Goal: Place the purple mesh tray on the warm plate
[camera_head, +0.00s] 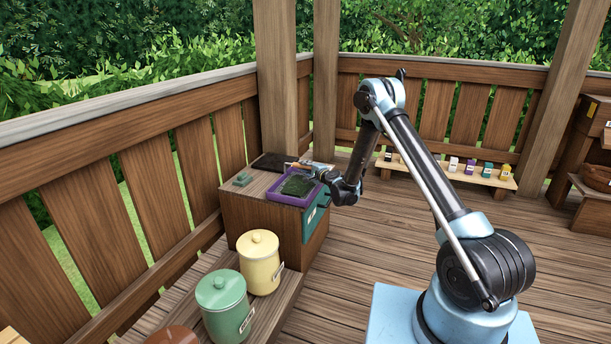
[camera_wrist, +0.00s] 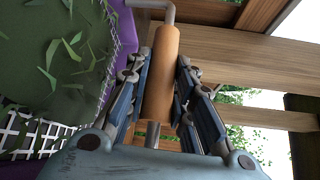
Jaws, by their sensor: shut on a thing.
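The purple mesh tray (camera_head: 287,202) is at the top of a wooden box, with dark green leaves in it. In the wrist view, its purple rim (camera_wrist: 126,28) and white mesh show at the left. My gripper (camera_head: 311,169) is at the tray's far side. In the wrist view, my gripper (camera_wrist: 158,105) is shut around an orange-brown handle (camera_wrist: 162,60) with a bent metal rod at its end. The handle lies beside the tray; its join to the tray is not clear. A dark flat slab (camera_head: 270,161) lies behind the tray; I cannot tell whether it is the warm plate.
The wooden box (camera_head: 262,222) stands by the railing, with a small green item (camera_head: 243,179) on top. A cream jar (camera_head: 259,264) and a green jar (camera_head: 223,306) stand in front. A low shelf (camera_head: 440,173) holds several small containers. The deck at centre is clear.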

